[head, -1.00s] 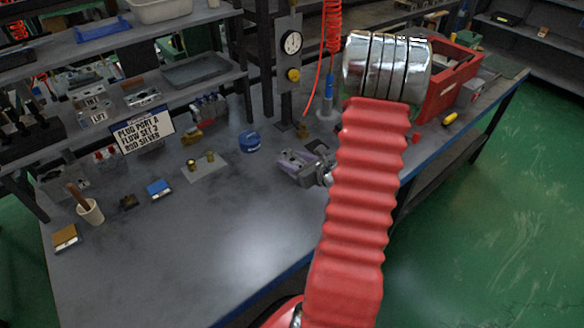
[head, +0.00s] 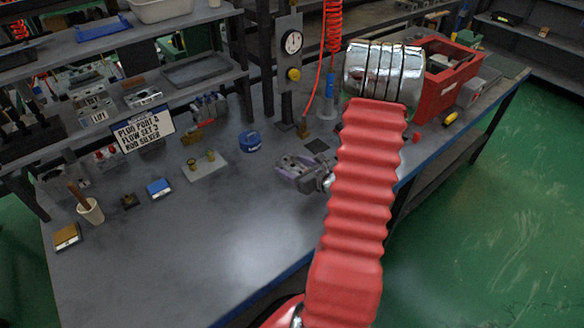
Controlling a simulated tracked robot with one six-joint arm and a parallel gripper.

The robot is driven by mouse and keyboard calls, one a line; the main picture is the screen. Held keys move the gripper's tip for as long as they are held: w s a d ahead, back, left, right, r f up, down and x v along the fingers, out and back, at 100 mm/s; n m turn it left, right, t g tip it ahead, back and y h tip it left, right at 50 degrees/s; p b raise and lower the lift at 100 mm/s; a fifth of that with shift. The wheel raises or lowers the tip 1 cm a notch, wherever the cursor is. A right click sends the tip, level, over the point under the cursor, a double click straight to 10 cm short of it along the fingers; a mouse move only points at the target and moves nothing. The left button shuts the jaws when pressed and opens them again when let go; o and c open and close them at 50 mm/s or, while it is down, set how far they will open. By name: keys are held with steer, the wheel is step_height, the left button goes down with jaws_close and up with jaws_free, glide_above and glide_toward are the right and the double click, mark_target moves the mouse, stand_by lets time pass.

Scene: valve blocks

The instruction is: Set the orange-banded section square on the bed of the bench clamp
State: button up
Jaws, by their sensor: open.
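The grey bench clamp (head: 300,174) stands on the bench at the middle, just left of my red arm sleeve. Its bed is small in the head view, and I cannot make out an orange-banded section on it. My gripper is hidden; only my red sleeve and the shiny arm joint show.
A dark square (head: 317,146) lies behind the clamp. A blue round tin (head: 250,141), a plate with brass fittings (head: 205,165), a sign (head: 143,130) and a cup (head: 89,210) are to the left. A red bin (head: 452,80) stands at the right. The front bench is clear.

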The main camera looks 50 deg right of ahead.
steer(key=shift+s+r, duration=0.1)
steer(key=shift+r, duration=0.05)
steer(key=v, duration=1.2)
stand_by(0.7)
